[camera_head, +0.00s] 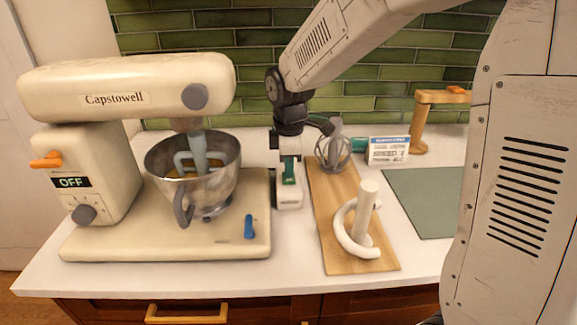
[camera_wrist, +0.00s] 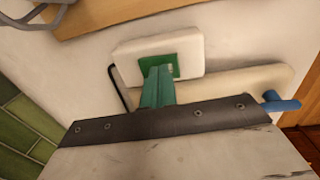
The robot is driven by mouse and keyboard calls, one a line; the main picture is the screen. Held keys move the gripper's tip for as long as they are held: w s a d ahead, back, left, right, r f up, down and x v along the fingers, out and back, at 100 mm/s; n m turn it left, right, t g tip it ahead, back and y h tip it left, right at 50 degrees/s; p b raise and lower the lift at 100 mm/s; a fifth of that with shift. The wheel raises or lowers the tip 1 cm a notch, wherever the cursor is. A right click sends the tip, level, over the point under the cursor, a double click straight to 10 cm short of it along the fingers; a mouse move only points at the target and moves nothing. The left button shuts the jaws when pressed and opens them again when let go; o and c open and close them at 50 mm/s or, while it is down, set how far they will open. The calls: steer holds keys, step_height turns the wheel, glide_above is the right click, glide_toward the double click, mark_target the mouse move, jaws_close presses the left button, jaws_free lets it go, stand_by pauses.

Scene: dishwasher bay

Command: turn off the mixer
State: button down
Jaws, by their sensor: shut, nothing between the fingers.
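The cream Capstowell mixer (camera_head: 128,98) stands on the left of the counter. Its dark display (camera_head: 70,182) reads OFF. An orange lever (camera_head: 46,161) sits above the display and a grey dial (camera_head: 84,214) below it. A blue lever (camera_head: 249,228) is on the base; it also shows in the wrist view (camera_wrist: 282,105). A steel bowl (camera_head: 215,185) sits under the head with the beater in it. My gripper (camera_head: 289,178) is shut and empty, right of the mixer over a small white box (camera_head: 290,200). In the wrist view, its green fingers (camera_wrist: 158,72) overlap the box's green patch (camera_wrist: 188,58); contact cannot be told.
A wooden board (camera_head: 340,255) right of the box holds a whisk (camera_head: 333,150) and a white hook-like attachment (camera_head: 360,228). A printed card (camera_head: 388,150), a wooden stand (camera_head: 421,125) and a green mat (camera_head: 425,200) are farther right. Green tiles close off the back.

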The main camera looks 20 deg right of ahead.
step_height(320, 180, up, 14)
steer(key=w, duration=0.1)
steer(key=shift+w+d, duration=0.25)
steer(key=shift+w, duration=0.05)
stand_by(0.3)
steer(key=s+d+f+m, duration=0.2)
steer(key=s+m, duration=0.5)
steer(key=s, duration=0.8)
steer(key=s+d+f+m, duration=0.3)
steer(key=s+m, duration=0.4)
steer(key=s, duration=0.8)
steer(key=shift+s+d+m, duration=0.2)
steer(key=shift+s+m, duration=0.05)
steer(key=shift+m, duration=0.15)
